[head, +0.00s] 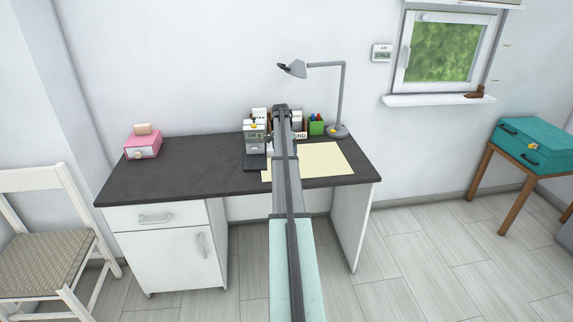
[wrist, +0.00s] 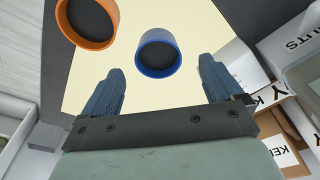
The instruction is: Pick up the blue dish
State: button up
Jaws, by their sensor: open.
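The blue dish (wrist: 157,71) shows in the wrist view as a round blue rim with a dark inside. It rests on a cream sheet, just beyond and between my fingertips. My gripper (wrist: 158,88) is open, with one dark finger on each side and nothing between them. I cannot tell the height of the fingers above the sheet. In the head view my arm hides the dish and the gripper.
An orange dish (wrist: 110,38) stands left of the blue one. The cream sheet (head: 325,160) lies on the dark desk (head: 190,172). White boxes (wrist: 258,72) are close to my right finger. A grey lamp (head: 342,95) and a green pen holder (head: 317,128) stand at the back.

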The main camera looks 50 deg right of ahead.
jog(key=shift+s+d+f, duration=0.1)
jog(key=shift+d+f, duration=0.15)
jog(key=shift+f, duration=1.15)
jog(key=shift+d+f, duration=0.2)
jog(key=shift+f, duration=1.15)
jog(key=c, duration=1.1)
jog(key=shift+r, duration=0.1)
